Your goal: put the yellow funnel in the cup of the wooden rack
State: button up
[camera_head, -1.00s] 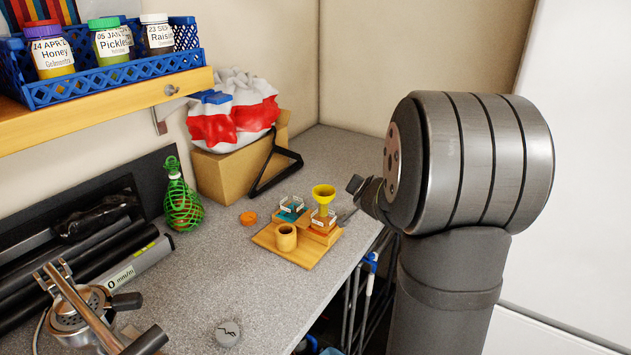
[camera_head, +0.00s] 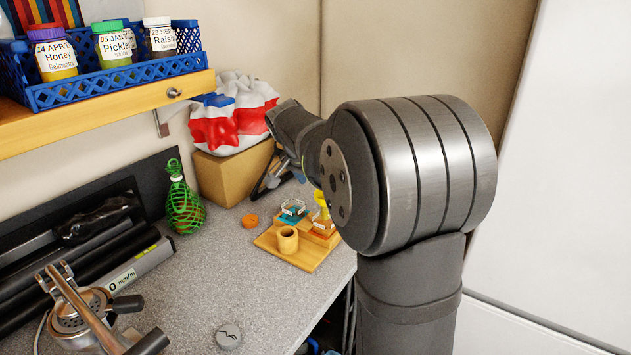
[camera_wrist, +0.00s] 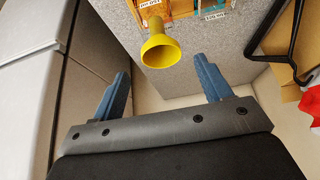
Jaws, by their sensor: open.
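The yellow funnel (camera_wrist: 158,48) is upper centre in the wrist view, its wide mouth towards my gripper. In the head view the funnel (camera_head: 320,198) is partly hidden behind my arm, at the right back of the wooden rack (camera_head: 300,259). The rack's empty-looking round wooden cup (camera_head: 287,240) is at its front left. My gripper (camera_wrist: 161,67) is open, its two blue fingers spread to either side below the funnel in the wrist view. Nothing is held between them.
A teal-based box (camera_head: 292,211) stands on the rack beside the funnel. An orange cap (camera_head: 250,220) lies left of the rack. A cardboard box (camera_head: 232,175) and a black hanger-like frame (camera_wrist: 284,50) are behind. The counter in front (camera_head: 255,290) is mostly clear.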

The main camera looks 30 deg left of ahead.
jog(key=shift+x, duration=3.5)
jog(key=c, duration=1)
jog(key=shift+r, duration=4.95)
jog(key=shift+c, duration=0.2)
jog(key=s+a+f+n+y, duration=0.35)
jog(key=s+a+n, duration=0.2)
jog(key=s, duration=0.45)
notch_tip(320, 180, down, 6)
jog(key=shift+d+g+h, duration=0.4)
jog(key=shift+h, duration=0.05)
